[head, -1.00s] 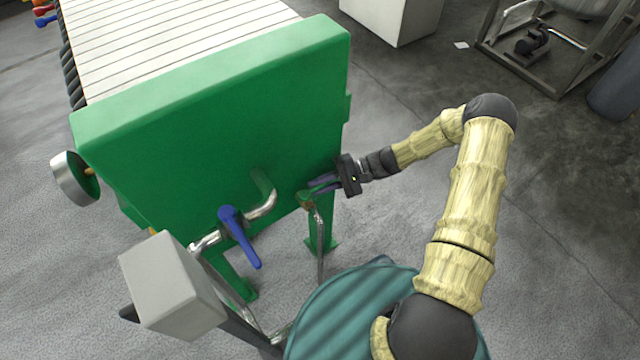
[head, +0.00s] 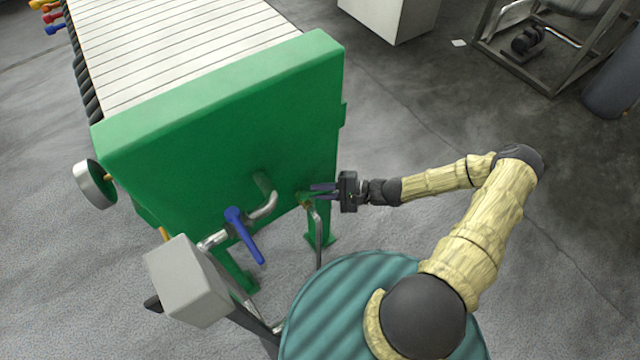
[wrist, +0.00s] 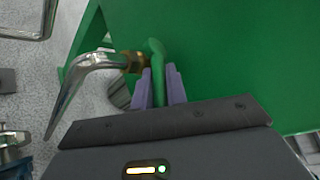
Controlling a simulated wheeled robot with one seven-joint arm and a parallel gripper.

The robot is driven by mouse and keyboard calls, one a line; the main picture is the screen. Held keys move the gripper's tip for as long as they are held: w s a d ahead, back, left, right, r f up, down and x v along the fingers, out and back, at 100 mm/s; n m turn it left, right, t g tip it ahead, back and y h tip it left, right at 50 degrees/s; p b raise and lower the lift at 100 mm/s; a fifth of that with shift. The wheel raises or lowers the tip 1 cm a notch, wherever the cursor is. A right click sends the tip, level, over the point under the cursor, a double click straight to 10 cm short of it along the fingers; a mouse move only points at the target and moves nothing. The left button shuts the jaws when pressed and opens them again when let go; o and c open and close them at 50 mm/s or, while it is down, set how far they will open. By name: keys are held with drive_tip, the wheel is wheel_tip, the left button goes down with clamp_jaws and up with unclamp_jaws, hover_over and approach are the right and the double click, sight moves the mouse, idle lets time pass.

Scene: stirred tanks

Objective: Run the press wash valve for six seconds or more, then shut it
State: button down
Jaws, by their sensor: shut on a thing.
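The press wash valve seems to be the small valve with a green lever (head: 304,197) and a brass body at the lower right of the green press end plate. In the wrist view the green lever (wrist: 171,86) stands between the purple fingers, beside the brass body (wrist: 133,61) and a bent steel pipe (wrist: 84,66). My gripper (head: 318,192) reaches it from the right and is shut on the lever. It also shows in the wrist view (wrist: 160,88). The fingers hide part of the lever. I cannot see any water.
A blue-handled valve (head: 243,235) on a steel pipe sits left of the green lever. A grey box (head: 188,280) on a post stands at the lower left. A ribbed teal lid (head: 335,300) lies below my arm.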

drive_tip(key=shift+s+m+t+h+p, duration=0.25)
drive_tip(key=shift+m+t+h+p, duration=0.05)
drive_tip(key=shift+m+t+p, duration=0.45)
drive_tip(key=c, duration=1.7)
unclamp_jaws()
drive_tip(key=shift+d, duration=0.1)
